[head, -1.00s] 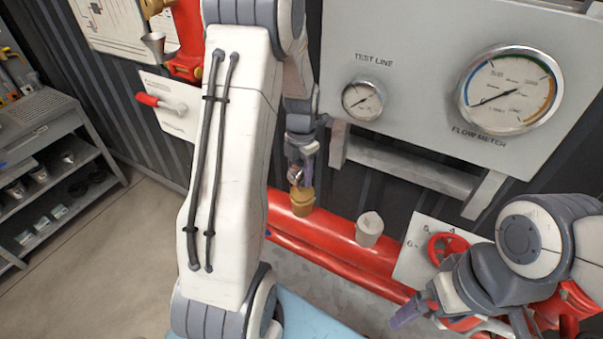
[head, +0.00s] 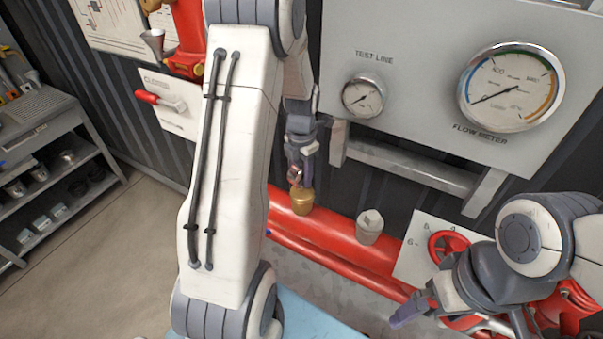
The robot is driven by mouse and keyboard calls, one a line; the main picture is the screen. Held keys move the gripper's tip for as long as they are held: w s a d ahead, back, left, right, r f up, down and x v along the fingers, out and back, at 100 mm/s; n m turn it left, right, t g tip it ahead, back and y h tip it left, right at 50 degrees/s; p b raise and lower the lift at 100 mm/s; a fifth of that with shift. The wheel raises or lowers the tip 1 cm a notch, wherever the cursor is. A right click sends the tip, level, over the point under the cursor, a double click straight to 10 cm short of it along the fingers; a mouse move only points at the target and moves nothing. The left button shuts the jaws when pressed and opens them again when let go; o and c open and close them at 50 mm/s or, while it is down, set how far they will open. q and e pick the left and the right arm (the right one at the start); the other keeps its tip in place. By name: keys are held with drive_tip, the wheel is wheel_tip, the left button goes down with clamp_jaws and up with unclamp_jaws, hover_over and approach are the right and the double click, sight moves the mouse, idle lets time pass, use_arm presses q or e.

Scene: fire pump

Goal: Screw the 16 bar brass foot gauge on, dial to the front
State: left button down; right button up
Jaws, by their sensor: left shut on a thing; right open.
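My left gripper (head: 297,172) is in the middle of the head view, pointing down at the red pipe. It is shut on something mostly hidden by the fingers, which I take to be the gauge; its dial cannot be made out. Directly below the fingers is a brass fitting (head: 302,201) on top of the red pipe (head: 330,238). The held thing appears to meet the brass fitting; whether it is seated in it I cannot tell. My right gripper (head: 408,312) is open and empty at the lower right, in front of the pipe.
A grey capped stub (head: 369,227) stands on the pipe right of the brass fitting. A grey panel (head: 420,100) with test line and flow meter dials hangs above. A red handwheel (head: 447,246) is beside my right arm. A shelf unit (head: 60,150) stands at left.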

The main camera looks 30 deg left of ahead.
use_arm(q)
drive_tip(key=shift+f, duration=0.1)
idle(0.7)
drive_tip(key=c, duration=1.2)
unclamp_jaws()
clamp_jaws()
drive_tip(key=m, duration=0.3)
drive_tip(key=shift+w+d+p, duration=0.1)
drive_tip(key=shift+p, duration=0.2)
drive_tip(key=m, duration=0.3)
